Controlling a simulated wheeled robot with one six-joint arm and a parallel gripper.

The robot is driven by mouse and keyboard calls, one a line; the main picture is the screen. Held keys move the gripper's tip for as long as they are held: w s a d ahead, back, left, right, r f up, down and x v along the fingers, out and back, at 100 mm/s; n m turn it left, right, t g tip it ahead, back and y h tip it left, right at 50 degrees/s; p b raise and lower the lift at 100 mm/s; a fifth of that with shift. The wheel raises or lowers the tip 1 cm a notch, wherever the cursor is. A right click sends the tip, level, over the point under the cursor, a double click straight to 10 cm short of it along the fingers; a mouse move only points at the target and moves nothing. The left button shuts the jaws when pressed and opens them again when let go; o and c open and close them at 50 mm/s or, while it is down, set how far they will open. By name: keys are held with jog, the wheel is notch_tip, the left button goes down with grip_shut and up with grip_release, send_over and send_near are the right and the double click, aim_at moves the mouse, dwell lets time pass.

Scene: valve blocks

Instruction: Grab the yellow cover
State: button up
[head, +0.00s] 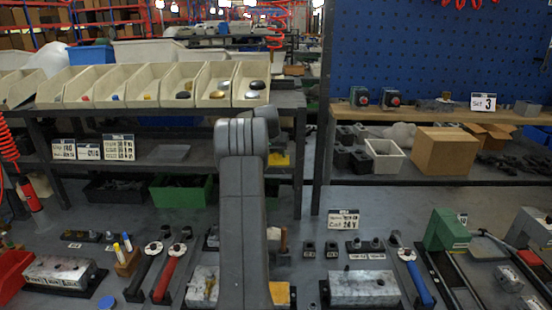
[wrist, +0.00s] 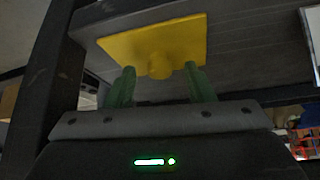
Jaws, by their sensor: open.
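The yellow cover (wrist: 130,45) is a flat rectangular plate with a round knob (wrist: 159,65) in the wrist view. It lies just ahead of my gripper (wrist: 159,68). The two green fingers are open, one on each side of the knob, with visible gaps. Contact with the plate cannot be told. In the head view my arm hides my gripper. A yellow piece (head: 280,160) shows on the rack's lower shelf right of my arm, and another (head: 280,293) lies low on the bench; which is this cover is unclear.
A dark rack post (wrist: 45,85) stands close on the left in the wrist view. In the head view, a row of cream bins (head: 130,88) tops the rack (head: 290,98). Valve blocks (head: 362,287) and tools crowd the front bench.

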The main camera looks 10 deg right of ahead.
jog(key=shift+f, duration=0.1)
jog(key=shift+c, duration=0.2)
grip_shut()
